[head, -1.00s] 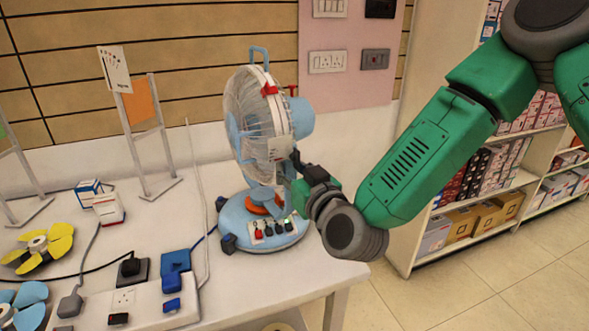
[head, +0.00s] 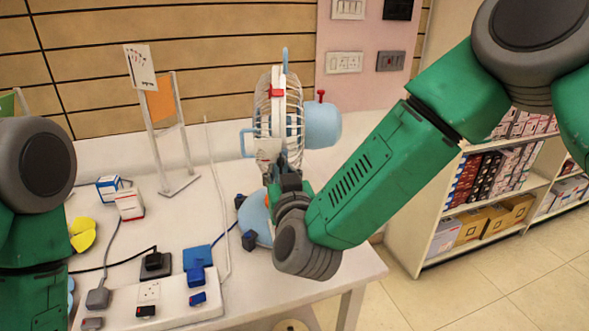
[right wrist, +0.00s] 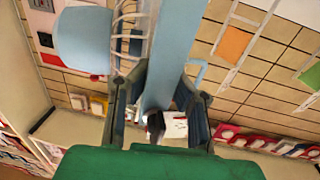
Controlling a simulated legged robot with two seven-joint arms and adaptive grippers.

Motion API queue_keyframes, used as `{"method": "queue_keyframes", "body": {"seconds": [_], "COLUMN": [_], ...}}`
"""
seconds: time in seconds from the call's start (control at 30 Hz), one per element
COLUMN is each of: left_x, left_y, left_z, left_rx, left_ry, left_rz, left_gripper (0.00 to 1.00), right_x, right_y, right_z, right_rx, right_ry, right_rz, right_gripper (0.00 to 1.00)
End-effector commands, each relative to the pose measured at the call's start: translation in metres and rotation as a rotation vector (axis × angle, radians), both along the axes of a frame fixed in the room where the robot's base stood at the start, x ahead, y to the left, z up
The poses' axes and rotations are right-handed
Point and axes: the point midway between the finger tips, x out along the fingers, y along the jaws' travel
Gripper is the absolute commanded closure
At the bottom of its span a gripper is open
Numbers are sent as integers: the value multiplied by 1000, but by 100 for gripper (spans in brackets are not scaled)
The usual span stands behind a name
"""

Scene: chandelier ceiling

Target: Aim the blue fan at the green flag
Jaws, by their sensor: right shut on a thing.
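The blue fan (head: 322,124) stands on the table with its white cage seen nearly edge-on, facing left in the head view. My right gripper (head: 285,172) is shut on the fan below its cage. In the right wrist view a blue bar of the fan (right wrist: 172,60) passes between the fingers (right wrist: 160,98). The green flag (head: 7,105) shows only partly at the left edge, behind my left arm; it also shows in the right wrist view (right wrist: 310,75). My arm hides much of the fan's base (head: 257,216). My left gripper is out of view.
Small boxes (head: 129,204), a power strip (head: 172,303), a blue plug (head: 197,262) and cables lie on the table (head: 236,300). Shelves (head: 440,232) stand at right.

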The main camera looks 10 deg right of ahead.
Motion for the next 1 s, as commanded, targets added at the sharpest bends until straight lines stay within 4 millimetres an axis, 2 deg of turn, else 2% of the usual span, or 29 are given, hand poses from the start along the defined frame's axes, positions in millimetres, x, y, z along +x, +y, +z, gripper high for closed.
{"method": "queue_keyframes", "body": {"seconds": [0.03,0.23,0.67,0.7,0.77,0.8,1.0], "left_x": [0,0,0,0,0,0,0], "left_y": [0,0,0,0,0,0,0], "left_z": [1,2,2,2,2,2,2], "left_rx": [0,-1,0,0,0,0,0], "left_ry": [0,0,0,0,0,0,0], "left_rz": [-1,-1,-1,-1,-1,-1,-1], "left_gripper": [100,100,100,100,100,100,100], "right_x": [-5,-5,-5,-5,-5,-4,0], "right_y": [7,20,23,23,22,21,20], "right_z": [-6,-7,-8,-7,-7,-7,-5], "right_rx": [-6,-8,-6,-6,-6,-6,-5], "right_ry": [14,17,18,18,17,15,11], "right_rz": [13,14,17,18,17,16,10], "right_gripper": [100,100,100,83,62,57,57]}}
